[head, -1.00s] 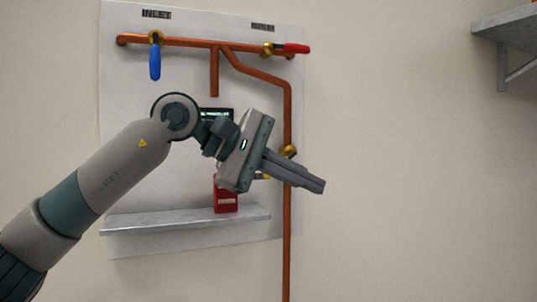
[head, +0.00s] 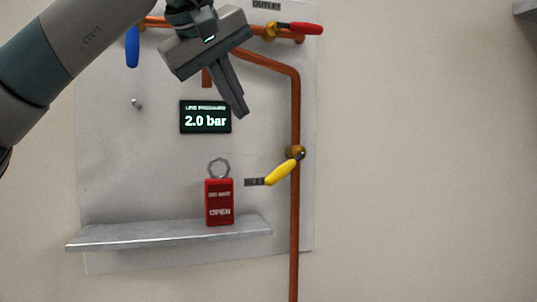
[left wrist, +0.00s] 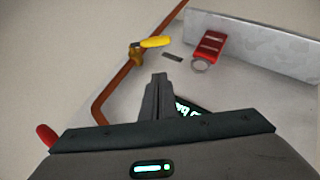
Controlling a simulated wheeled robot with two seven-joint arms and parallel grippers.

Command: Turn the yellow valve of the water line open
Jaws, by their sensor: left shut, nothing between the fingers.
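The yellow valve handle (head: 281,172) sits on a brass valve body (head: 296,153) on the vertical copper tube (head: 295,230). It points left and a little down, across the tube. In the left wrist view the yellow handle (left wrist: 155,42) is beyond my fingertips. My left gripper (head: 241,112) is shut and empty, above and left of the yellow handle and apart from it, with its fingers pointing down and slightly right. It also shows in the left wrist view (left wrist: 158,82). My right gripper is in neither view.
A blue handle (head: 132,47) and a red handle (head: 298,28) are on the upper tube. A display (head: 205,117) reads 2.0 bar. The wall right of the tube is clear.

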